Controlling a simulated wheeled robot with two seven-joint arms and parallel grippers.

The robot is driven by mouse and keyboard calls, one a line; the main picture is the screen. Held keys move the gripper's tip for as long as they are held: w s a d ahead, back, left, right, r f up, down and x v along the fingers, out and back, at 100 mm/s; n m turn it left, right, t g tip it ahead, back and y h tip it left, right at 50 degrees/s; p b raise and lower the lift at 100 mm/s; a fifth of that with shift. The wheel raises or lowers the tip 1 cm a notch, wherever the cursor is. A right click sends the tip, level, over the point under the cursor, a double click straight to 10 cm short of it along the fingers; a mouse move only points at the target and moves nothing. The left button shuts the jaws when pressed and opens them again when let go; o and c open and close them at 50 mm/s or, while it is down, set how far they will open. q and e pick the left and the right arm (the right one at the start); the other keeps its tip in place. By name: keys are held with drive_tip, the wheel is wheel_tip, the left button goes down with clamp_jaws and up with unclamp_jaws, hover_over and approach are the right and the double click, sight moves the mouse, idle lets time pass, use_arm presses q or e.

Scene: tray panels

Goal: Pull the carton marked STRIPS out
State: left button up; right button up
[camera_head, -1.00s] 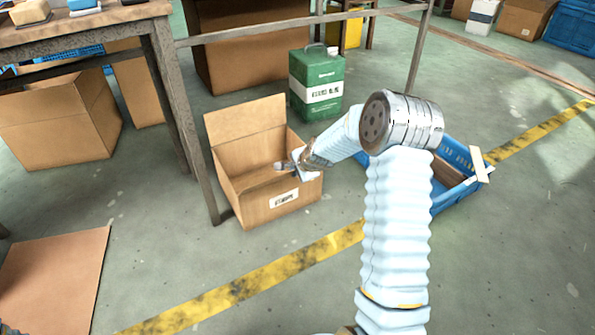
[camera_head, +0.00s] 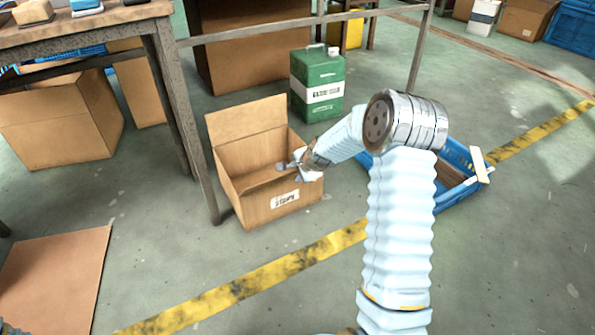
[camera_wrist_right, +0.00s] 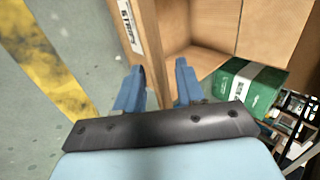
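The carton marked STRIPS (camera_head: 240,181) is an open brown cardboard box on the floor, its back flap standing up. Its white label (camera_head: 285,199) is on the front wall, and the lettering also shows in the right wrist view (camera_wrist_right: 131,27). My right gripper (camera_head: 292,168) is at the carton's front wall near its right end. In the right wrist view my right gripper (camera_wrist_right: 158,80) has its fingers apart, with the wall's top edge between them, one finger outside and one inside. A gap shows beside the inner finger. My left gripper is out of view.
A green canister (camera_head: 318,92) stands behind the carton. A blue crate (camera_head: 450,196) is to the right, partly behind my right arm. A table leg (camera_head: 184,125) is close on the carton's left. Open floor with a yellow line (camera_head: 265,277) lies in front.

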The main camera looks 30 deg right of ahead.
drive_tip(key=p+v, duration=0.3)
drive_tip(key=v, duration=1)
drive_tip(key=shift+s+r, duration=0.1)
drive_tip(key=s+a+f+n+g+y, duration=0.1)
drive_tip(key=s+a+f+n+g, duration=0.2)
drive_tip(key=a+f, duration=0.55)
drive_tip(key=s+a+f+n+y, duration=0.1)
drive_tip(key=s+a+f+n, duration=0.2)
drive_tip(key=a+f+n, duration=0.45)
drive_tip(key=s+a+f+n+g+y, duration=0.1)
drive_tip(key=s+a+f+n+g, duration=0.15)
drive_tip(key=s+a+f, duration=0.35)
drive_tip(key=s+a+f+n+g+y, duration=0.1)
drive_tip(key=s+a+f+n, duration=0.2)
drive_tip(key=s+a, duration=0.45)
wheel_tip(320, 180, up, 14)
drive_tip(key=s+n+p, duration=0.1)
drive_tip(key=p, duration=1.3)
drive_tip(key=shift+s+a+f+y, duration=0.2)
drive_tip(key=shift+a+y, duration=0.1)
drive_tip(key=shift+y, duration=0.1)
